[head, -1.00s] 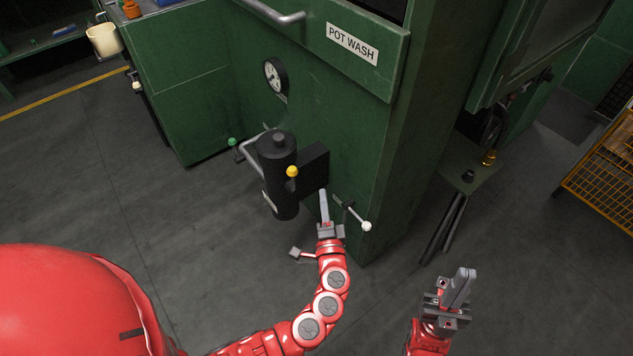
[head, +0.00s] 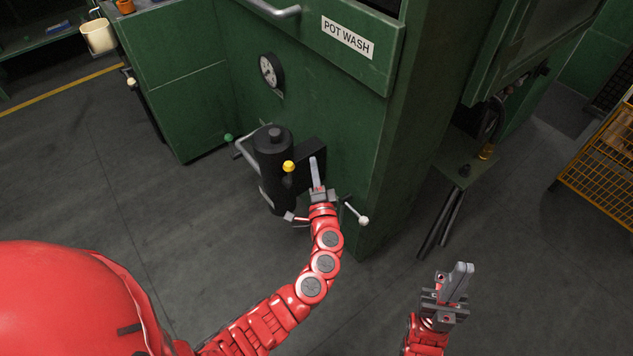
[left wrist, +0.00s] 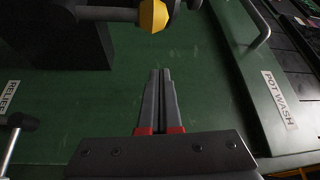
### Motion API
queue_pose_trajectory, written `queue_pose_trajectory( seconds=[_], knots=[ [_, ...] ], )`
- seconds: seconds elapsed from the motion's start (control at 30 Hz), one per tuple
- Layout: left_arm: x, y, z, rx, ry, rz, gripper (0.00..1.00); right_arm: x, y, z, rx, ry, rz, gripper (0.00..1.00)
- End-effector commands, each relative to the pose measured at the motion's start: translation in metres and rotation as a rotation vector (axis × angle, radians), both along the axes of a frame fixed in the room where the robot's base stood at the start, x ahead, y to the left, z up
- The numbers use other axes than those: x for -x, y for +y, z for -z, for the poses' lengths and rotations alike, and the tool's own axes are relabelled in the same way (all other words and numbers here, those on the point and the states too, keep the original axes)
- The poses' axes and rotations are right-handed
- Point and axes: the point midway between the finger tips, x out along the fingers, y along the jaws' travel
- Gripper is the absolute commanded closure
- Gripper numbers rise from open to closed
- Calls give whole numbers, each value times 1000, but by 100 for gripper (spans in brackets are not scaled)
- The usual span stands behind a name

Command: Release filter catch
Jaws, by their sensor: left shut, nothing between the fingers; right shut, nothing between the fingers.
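The black filter cylinder (head: 272,165) stands upright on the front of the green machine in the head view. A yellow knob (head: 289,167) sits on its right side; in the left wrist view the yellow knob (left wrist: 153,15) is at the top, on a dark rod. I cannot tell for certain which part is the catch. My left gripper (head: 314,165) is shut and empty, just right of the knob and apart from it. In the left wrist view its fingers (left wrist: 160,75) point up below the knob. My right gripper (head: 461,272) is shut and empty, low on the right, away from the machine.
A white-tipped lever (head: 363,220) sticks out right of my left gripper. A green-knobbed handle (head: 229,138) is left of the cylinder. A gauge (head: 271,70) and the POT WASH panel (head: 347,38) are above. A yellow cage (head: 600,160) stands far right. Open floor lies left.

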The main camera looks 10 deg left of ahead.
Motion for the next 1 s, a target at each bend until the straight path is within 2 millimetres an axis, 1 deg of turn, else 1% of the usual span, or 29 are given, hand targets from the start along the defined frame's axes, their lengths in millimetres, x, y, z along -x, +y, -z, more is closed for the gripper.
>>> queue_pose_trajectory(
  seconds=[0.03,0.1,0.23,0.4,0.87,1.0],
  knots=[
    [-10,5,-1,-1,-1,-4,100,0,0,1,0,0,0,100],
    [-21,8,-3,-1,-2,-1,100,0,0,1,0,0,0,100],
    [-6,23,3,-3,3,1,100,0,0,-1,0,0,0,100],
    [4,34,4,0,0,1,100,0,0,-2,0,0,0,100],
    [7,37,6,1,-1,2,100,0,0,-1,0,0,0,100],
    [4,37,9,8,-11,2,100,0,0,8,0,0,0,100]
  ],
)
